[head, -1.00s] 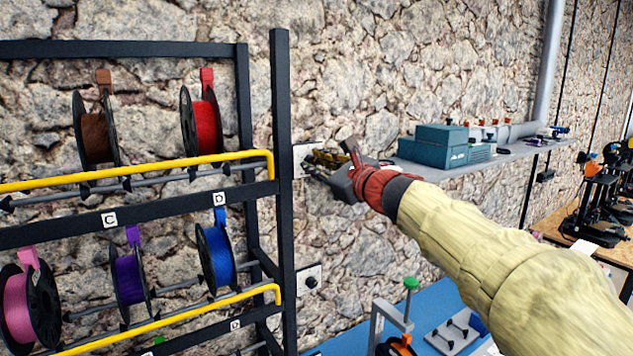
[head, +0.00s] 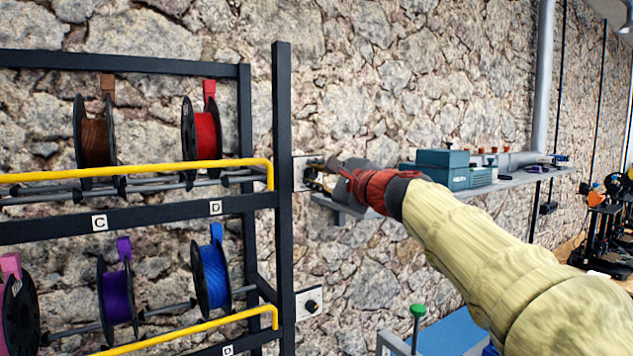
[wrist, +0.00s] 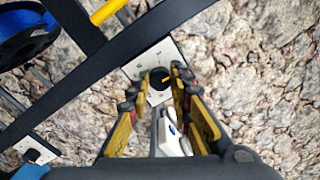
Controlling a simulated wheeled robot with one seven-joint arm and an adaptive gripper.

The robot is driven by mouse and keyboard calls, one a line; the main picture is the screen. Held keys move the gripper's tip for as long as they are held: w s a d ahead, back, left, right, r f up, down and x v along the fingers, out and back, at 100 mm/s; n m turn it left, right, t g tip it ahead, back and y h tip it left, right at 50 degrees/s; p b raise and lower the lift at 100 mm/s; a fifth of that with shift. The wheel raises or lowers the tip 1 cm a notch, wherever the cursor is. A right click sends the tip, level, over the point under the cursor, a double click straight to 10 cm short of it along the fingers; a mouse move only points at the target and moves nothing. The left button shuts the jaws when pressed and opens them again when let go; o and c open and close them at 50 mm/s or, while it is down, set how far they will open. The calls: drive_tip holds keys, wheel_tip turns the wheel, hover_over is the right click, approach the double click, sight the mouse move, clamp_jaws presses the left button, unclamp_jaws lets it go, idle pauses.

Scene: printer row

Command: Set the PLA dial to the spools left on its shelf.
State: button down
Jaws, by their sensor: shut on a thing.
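In the head view, my gripper (head: 318,178) is at the upper wall dial plate (head: 299,172), just right of the rack. The dial's scale and lettering are too small or hidden to read. On the upper shelf, a brown spool (head: 96,142) and a red spool (head: 207,135) hang above tags C and D. The lower shelf shows a blue spool (head: 214,273), a purple spool (head: 116,297) and a cut-off pink spool (head: 14,312).
A second dial (head: 311,307) is on the wall below; I cannot tell its setting. The dark rack post (head: 282,120) stands close left of my gripper. A wall shelf (head: 500,184) with teal boxes lies behind my arm, and a blue bench (head: 448,330) is below.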

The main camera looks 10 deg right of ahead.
idle(0.4)
drive_tip(key=c, duration=1.7)
unclamp_jaws()
drive_tip(key=shift+o, duration=0.4)
drive_tip(key=shift+s, duration=0.15)
drive_tip(key=v, duration=1.1)
drive_tip(key=shift+s, duration=0.3)
drive_tip(key=shift+d, duration=0.15)
